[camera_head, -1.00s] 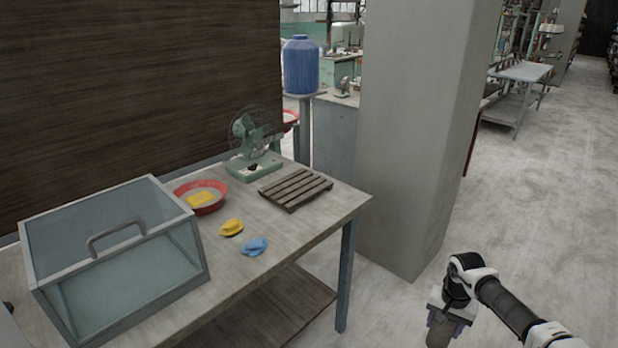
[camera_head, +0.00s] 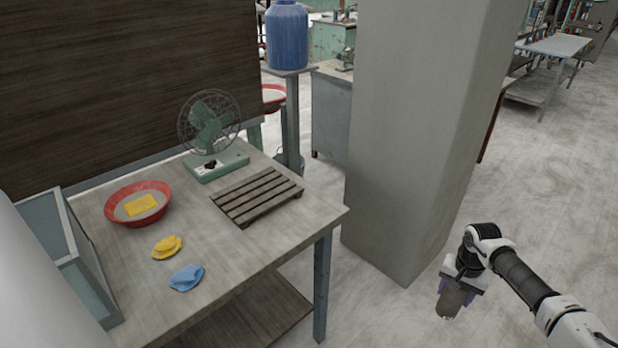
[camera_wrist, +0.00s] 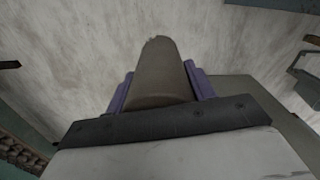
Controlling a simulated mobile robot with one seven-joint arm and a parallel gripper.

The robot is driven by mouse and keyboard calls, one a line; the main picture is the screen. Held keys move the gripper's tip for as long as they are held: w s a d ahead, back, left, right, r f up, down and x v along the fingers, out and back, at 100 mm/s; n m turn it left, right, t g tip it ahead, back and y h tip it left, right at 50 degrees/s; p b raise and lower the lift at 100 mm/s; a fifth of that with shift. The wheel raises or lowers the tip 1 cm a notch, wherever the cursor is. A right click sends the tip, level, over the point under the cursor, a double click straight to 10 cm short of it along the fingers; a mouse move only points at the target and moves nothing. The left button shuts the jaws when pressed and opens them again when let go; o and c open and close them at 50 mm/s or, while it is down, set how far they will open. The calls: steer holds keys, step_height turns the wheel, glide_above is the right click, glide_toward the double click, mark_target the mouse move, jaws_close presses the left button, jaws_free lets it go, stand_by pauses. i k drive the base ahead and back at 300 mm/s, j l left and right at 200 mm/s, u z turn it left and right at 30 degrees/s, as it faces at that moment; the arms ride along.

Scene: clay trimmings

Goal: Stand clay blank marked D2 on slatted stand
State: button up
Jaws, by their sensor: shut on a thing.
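My gripper (camera_head: 459,291) is at the right of the head view, over the floor and apart from the table. It is shut on a brown-grey clay blank (camera_head: 453,303), which hangs below the fingers. In the wrist view the clay blank (camera_wrist: 160,75) sits between the two purple fingers (camera_wrist: 161,88). I can see no D2 mark on it. The slatted stand (camera_head: 257,196), made of dark wooden slats, lies flat on the table near its far right corner. Its top is empty.
On the table (camera_head: 225,262) are a green fan (camera_head: 212,135) behind the stand, a red basin (camera_head: 115,208) with a yellow sponge, a yellow cloth (camera_head: 167,247), a blue cloth (camera_head: 187,278) and a glass-sided box (camera_head: 80,262). A grey pillar (camera_head: 415,130) stands right of the table.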

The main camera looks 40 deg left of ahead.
mark_target(248, 196)
steer(key=i+l+u, duration=0.15)
steer(key=i, duration=0.75)
